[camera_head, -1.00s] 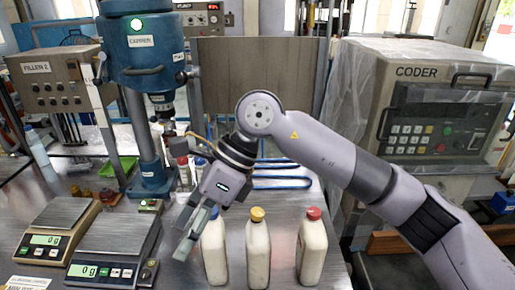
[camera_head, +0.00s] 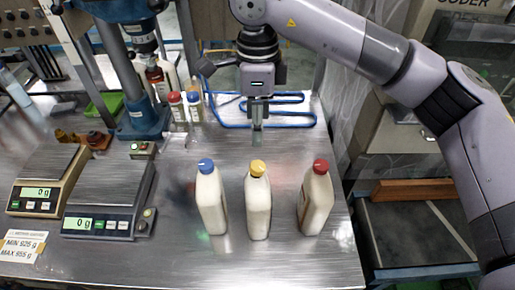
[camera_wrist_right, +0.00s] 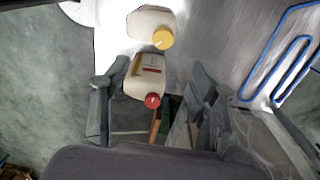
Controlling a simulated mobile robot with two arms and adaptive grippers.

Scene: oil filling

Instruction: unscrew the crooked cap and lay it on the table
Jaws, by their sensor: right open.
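Three cream bottles stand upright in a row on the metal table (camera_head: 170,262): one with a blue cap (camera_head: 206,166), one with a yellow cap (camera_head: 257,168), one with a red cap (camera_head: 321,166). I cannot tell clearly which cap sits crooked. My right gripper (camera_head: 257,138) points down, above and behind the yellow-capped bottle, apart from it. In the wrist view the right gripper (camera_wrist_right: 150,84) is open and empty, with the red cap (camera_wrist_right: 152,101) showing between its fingers and the yellow cap (camera_wrist_right: 163,39) beyond. My left gripper is not in view.
Two scales (camera_head: 112,200) stand at the left with a card in front. Behind are the capper's blue post (camera_head: 143,118), small capped bottles (camera_head: 178,106) and a blue tube loop (camera_head: 300,115). Bare table lies in front of the bottles.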

